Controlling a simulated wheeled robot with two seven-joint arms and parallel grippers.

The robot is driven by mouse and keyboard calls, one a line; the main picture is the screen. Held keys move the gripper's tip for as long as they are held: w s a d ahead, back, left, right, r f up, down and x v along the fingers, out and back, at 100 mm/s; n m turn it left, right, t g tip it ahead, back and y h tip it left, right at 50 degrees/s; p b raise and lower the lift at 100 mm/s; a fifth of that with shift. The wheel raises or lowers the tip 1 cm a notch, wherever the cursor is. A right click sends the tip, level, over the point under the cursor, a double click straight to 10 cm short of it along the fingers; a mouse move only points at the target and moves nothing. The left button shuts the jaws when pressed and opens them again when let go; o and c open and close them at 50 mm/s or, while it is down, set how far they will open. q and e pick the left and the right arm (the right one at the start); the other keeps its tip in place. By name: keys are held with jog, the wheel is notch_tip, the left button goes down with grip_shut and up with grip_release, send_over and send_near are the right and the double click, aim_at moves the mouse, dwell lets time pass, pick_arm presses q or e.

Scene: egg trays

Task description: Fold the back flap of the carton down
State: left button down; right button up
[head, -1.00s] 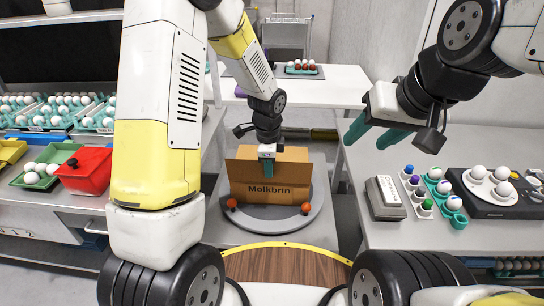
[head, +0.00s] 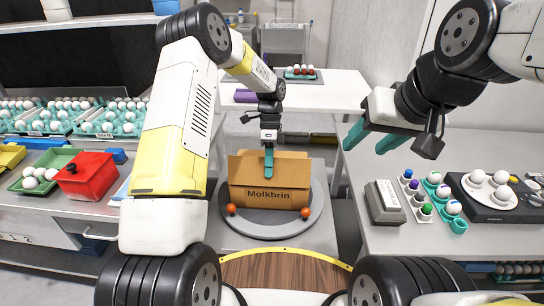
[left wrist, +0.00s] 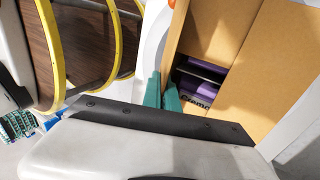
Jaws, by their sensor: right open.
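The brown carton (head: 250,194), marked "Molkbrin", stands on a round grey stand in the head view. Cardboard flaps show at its top. In the left wrist view, cardboard panels (left wrist: 235,60) lie around a partly open gap. Purple packs (left wrist: 200,92) with dark lettering show inside. My left gripper (head: 269,160) is over the top of the carton, its teal fingers pointing down and looking shut with nothing between them. The fingers also show in the left wrist view (left wrist: 162,92), beside the gap. I cannot tell whether they touch cardboard. My right gripper (head: 368,135) is open and empty, away to the right.
A grey box-shaped device (head: 384,203) and egg holders (head: 436,188) are on the right table. Red (head: 85,176) and green (head: 58,159) bins are on the left counter.

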dwell(0.3)
jog(key=shift+w, duration=0.15)
jog(key=c, duration=0.6)
jog(key=shift+w+a+f+n, duration=0.15)
jog(key=shift+w+a+n, duration=0.15)
jog(key=shift+w+n, duration=0.2)
jog(key=shift+w+a+f+n, duration=0.15)
jog(key=shift+w+a+n, duration=0.15)
jog(key=shift+w+n, duration=0.2)
grip_shut()
jog(key=n+g+y, duration=0.2)
jog(key=n, duration=1.3)
send_near(276, 162)
notch_tip(276, 162, down, 4)
jog(key=s+a, duration=0.2)
jog(key=shift+w+f, duration=0.2)
jog(key=shift+w, duration=0.8)
jog(key=shift+w+f, duration=0.25)
jog(key=shift+w, duration=0.7)
